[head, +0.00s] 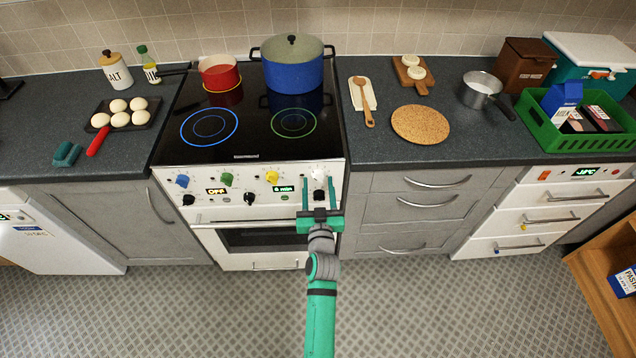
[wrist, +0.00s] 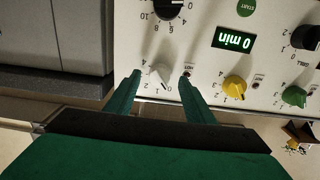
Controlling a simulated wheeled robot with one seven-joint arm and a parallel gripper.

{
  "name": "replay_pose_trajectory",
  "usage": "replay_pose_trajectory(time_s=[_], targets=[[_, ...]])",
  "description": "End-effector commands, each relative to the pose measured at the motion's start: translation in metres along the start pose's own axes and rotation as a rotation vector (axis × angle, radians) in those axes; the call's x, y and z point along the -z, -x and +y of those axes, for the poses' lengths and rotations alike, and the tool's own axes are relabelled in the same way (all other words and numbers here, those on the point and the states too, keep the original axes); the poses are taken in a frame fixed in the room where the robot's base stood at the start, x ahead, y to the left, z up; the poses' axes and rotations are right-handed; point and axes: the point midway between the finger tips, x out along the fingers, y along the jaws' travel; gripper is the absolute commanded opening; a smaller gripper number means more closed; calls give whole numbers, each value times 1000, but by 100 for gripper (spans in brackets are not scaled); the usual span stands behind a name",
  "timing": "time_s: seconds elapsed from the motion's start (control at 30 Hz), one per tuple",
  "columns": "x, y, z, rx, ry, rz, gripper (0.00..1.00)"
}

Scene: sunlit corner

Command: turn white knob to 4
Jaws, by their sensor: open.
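The white knob (head: 317,174) is at the right end of the upper knob row on the stove's front panel. In the wrist view the white knob (wrist: 160,74) lies between my fingertips, with small dial numbers around it. I cannot tell surely which number it points to. My gripper (head: 318,183) is open, reaching up to the panel with one finger on each side of the knob. In the wrist view my gripper (wrist: 160,79) shows gaps between both fingers and the knob, and contact is not visible.
A black knob (wrist: 170,6) with its own numbers sits close by on the panel. A yellow knob (head: 272,177), a green knob (head: 227,179) and a blue knob (head: 182,181) share the row. A green timer display (wrist: 234,37) reads 0 min. The oven door handle (head: 240,221) runs below.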

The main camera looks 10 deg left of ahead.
Motion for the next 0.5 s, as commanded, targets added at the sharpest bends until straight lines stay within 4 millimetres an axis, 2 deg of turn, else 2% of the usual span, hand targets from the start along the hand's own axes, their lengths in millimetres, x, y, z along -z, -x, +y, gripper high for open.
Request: replay_pose_trajectory(time_s=[0.2, 0.47, 0.5], targets=[[0, -13, 0, 0, 0, 0, 49], [0, -13, 0, 0, 0, 0, 49], [0, -13, 0, 0, 0, 0, 44]])
